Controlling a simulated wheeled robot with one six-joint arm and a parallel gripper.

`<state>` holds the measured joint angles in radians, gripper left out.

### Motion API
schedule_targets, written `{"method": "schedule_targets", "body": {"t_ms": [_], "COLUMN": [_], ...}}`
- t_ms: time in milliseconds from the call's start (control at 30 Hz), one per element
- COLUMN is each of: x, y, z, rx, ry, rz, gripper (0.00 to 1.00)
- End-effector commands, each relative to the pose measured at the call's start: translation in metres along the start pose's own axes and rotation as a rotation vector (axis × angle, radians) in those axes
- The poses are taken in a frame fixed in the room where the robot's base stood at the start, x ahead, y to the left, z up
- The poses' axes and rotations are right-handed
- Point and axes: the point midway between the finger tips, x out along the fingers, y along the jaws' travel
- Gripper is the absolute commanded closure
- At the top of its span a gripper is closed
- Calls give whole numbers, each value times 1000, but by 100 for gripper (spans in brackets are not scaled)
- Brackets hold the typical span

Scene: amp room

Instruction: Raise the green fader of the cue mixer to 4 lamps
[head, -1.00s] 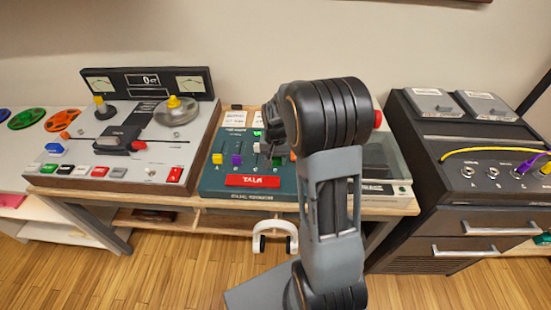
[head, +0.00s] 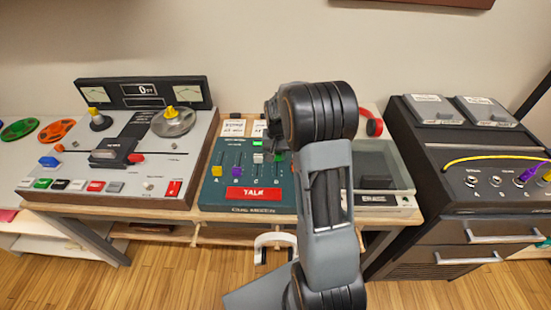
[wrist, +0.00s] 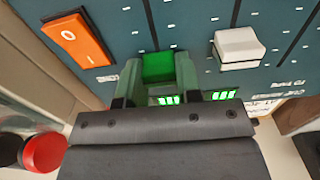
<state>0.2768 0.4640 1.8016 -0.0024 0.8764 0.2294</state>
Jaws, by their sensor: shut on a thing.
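The cue mixer (head: 212,190) is a dark teal panel with a red TALK bar on the table. In the wrist view, the green fader (wrist: 157,66) sits between the two fingers of my gripper (wrist: 157,74), which is shut on it. The white fader (wrist: 238,46) stands beside it on the right. Small lit green lamps (wrist: 168,100) show close to my gripper; its body partly hides the lamp area, so I cannot tell how many are lit. In the head view, the yellow fader (head: 217,171) and purple fader (head: 236,172) are at the left; my arm covers the mixer's right side.
An orange rocker switch (wrist: 78,40) is near my gripper in the wrist view. A tape deck (head: 60,170) stands left of the mixer. A clear-lidded unit (head: 385,165) and a dark patch cabinet (head: 460,150) stand to the right. Red headphones (head: 373,125) lie behind.

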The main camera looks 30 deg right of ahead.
Motion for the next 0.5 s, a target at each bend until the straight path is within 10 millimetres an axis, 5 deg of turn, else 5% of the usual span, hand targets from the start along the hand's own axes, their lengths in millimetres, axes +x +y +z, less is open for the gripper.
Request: {"method": "schedule_targets", "body": {"t_ms": [367,400,500], "x": [0,0,0], "y": [6,6,7], "z": [-6,-6,-6], "rx": [7,8,10], "ry": [0,1,1], "rz": [-3,-3,-3], "gripper": [100,65,56]}}
